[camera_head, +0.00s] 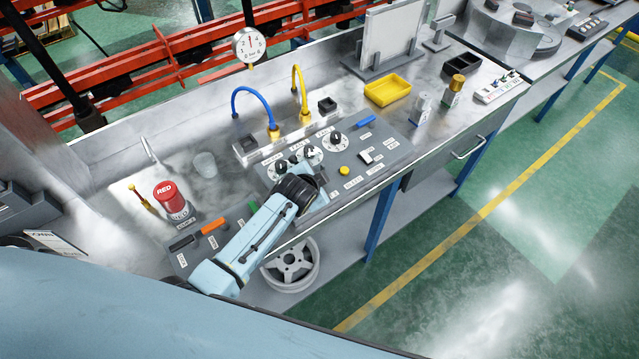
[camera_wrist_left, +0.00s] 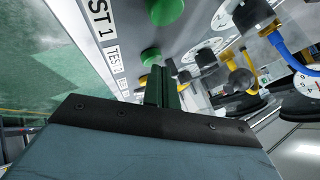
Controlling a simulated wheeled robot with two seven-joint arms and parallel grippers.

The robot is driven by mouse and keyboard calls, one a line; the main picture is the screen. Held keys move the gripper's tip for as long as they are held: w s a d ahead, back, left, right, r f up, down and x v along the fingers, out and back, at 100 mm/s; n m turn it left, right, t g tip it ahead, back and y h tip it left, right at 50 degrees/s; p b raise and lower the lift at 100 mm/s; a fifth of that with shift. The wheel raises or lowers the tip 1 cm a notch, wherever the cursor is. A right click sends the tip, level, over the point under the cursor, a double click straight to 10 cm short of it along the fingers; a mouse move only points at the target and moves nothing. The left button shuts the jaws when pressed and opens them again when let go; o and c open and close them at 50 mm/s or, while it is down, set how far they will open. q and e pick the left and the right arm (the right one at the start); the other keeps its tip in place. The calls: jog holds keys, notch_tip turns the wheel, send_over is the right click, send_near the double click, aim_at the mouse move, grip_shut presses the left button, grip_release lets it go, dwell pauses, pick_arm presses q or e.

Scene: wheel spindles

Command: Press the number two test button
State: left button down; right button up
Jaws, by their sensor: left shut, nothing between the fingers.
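My left gripper (camera_head: 317,182) reaches over the front of the grey control panel (camera_head: 391,160). Its fingers are shut and empty. In the left wrist view the closed fingertips (camera_wrist_left: 160,80) point at the panel, close to a green button (camera_wrist_left: 150,55) beside a label that appears to read TEST 2 (camera_wrist_left: 116,57). I cannot tell whether they touch it. A larger green button (camera_wrist_left: 165,9) sits nearer the camera, by the TEST 1 label (camera_wrist_left: 101,18). In the head view my gripper hides these green buttons. My right gripper is not in view.
A yellow button (camera_head: 343,170) sits farther right on the panel. Black knobs (camera_head: 336,138) and blue (camera_head: 254,101) and yellow (camera_head: 300,88) hoses stand behind the gripper. A red canister (camera_head: 170,196) and a yellow tray (camera_head: 387,90) are on the bench.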

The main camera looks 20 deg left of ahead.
pick_arm(q)
jog(key=shift+s+f+b, duration=0.35)
jog(key=shift+f, duration=0.4)
jog(key=shift+w, duration=0.1)
dwell(0.4)
jog(key=shift+w+a+r+p, duration=0.1)
jog(key=shift+w+r+p, duration=0.05)
jog(key=shift+r+p, duration=0.35)
jog(key=shift+w+a+r+p, duration=0.1)
jog(key=shift+w+r+p, duration=0.05)
jog(key=shift+r+p, duration=0.35)
jog(key=shift+r, duration=0.25)
jog(key=shift+d, duration=0.1)
notch_tip(320, 180, up, 3)
jog(key=p, duration=0.3)
jog(key=shift+f, duration=0.15)
jog(key=shift+r, duration=1.15)
